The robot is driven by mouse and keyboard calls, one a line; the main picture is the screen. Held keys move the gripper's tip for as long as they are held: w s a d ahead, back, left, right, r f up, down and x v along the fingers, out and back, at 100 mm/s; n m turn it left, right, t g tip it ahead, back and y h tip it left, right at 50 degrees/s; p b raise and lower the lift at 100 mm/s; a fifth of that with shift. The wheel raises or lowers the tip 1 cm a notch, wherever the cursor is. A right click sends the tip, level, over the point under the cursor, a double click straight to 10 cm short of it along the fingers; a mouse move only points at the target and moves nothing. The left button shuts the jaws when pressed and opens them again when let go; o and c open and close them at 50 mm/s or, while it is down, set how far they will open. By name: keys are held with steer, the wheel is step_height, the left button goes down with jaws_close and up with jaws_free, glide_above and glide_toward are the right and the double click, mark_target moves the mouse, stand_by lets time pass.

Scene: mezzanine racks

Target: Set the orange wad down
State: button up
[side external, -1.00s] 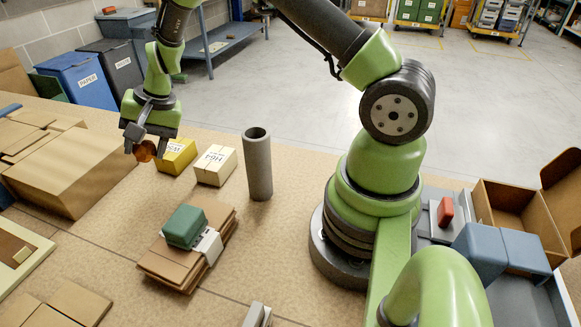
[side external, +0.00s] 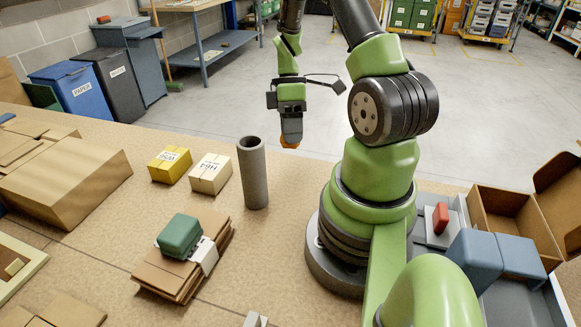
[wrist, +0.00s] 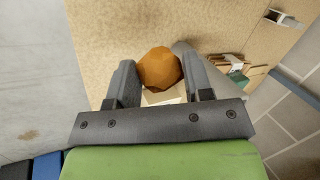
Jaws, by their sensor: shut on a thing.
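The orange wad (wrist: 159,68) is a rounded, crumpled ball held between the two fingers of my gripper (wrist: 160,80) in the wrist view. In the side view my gripper (side external: 291,132) points down near the far edge of the table, right of the grey tube, with a little of the orange wad (side external: 289,145) showing under the fingertips. The wad appears to be held above the surface; its exact height is hard to tell.
An upright grey tube (side external: 253,175) stands left of my gripper. A white box (side external: 210,174) and a yellow box (side external: 170,165) sit further left. A green block (side external: 180,236) lies on stacked cardboard (side external: 165,274). An open carton (side external: 507,215) stands at the right.

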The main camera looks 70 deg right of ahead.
step_height(320, 180, down, 8)
steer(key=shift+r, duration=0.2)
steer(key=shift+f, duration=0.15)
steer(key=o, duration=0.6)
